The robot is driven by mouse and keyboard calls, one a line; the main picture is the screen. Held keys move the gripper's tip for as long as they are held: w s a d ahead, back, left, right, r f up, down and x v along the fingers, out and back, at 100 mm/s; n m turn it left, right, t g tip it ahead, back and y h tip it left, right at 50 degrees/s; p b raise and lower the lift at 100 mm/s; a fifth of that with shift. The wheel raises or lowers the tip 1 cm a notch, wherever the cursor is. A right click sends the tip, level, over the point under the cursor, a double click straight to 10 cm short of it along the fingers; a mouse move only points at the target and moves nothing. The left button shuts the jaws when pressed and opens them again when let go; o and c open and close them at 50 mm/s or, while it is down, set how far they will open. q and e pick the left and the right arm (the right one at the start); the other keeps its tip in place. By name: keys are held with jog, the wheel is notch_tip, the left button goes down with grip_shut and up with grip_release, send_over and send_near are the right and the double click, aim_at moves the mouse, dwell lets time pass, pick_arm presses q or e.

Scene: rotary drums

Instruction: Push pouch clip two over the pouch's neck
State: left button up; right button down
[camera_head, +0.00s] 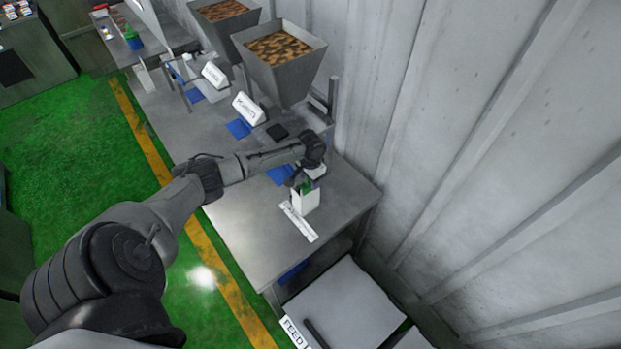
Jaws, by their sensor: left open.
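My left arm reaches in from the lower left across the steel table (240,215). My left gripper (306,182) is at the table's right part, directly above a small white pouch (305,201) with a green patch. The gripper is open. It partly covers the pouch's top, so I cannot make out the neck or a clip on it. The pouch stands upright behind a white labelled strip (298,222) on the table. My right gripper is not in view.
Two grey hoppers (279,66) with brown contents stand along the wall. White sign blocks (249,108) and blue pads (238,128) line the table. A grey surface marked FEED (343,305) lies at the bottom. The table's near left part is clear.

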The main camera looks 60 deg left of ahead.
pick_arm(q)
notch_tip(320, 180, up, 14)
jog(key=b, duration=0.1)
dwell(0.5)
jog(key=shift+f, duration=0.1)
